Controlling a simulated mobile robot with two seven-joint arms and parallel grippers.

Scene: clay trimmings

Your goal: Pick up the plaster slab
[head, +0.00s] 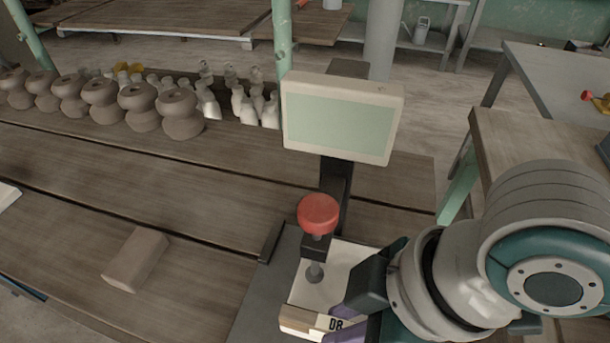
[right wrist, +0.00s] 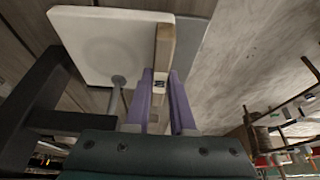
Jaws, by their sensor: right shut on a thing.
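The plaster slab (head: 335,270) is a flat white plate with a tan front edge labelled "D8". It lies on a dark grey base below a red-knobbed screw clamp (head: 318,214). The clamp's round foot appears to rest on the slab's top. My right gripper (head: 344,322) is at the slab's front right edge, its purple fingers shut on the tan edge. In the right wrist view the slab (right wrist: 105,45) spreads at upper left, and the purple fingers (right wrist: 163,105) stand on either side of its labelled edge. My left gripper is not in view.
A screen (head: 340,118) stands on a dark post behind the clamp. A tan block (head: 136,257) lies on the wooden table to the left. Several clay spools (head: 140,107) and white figures (head: 248,100) line the back. Bare table lies between block and spools.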

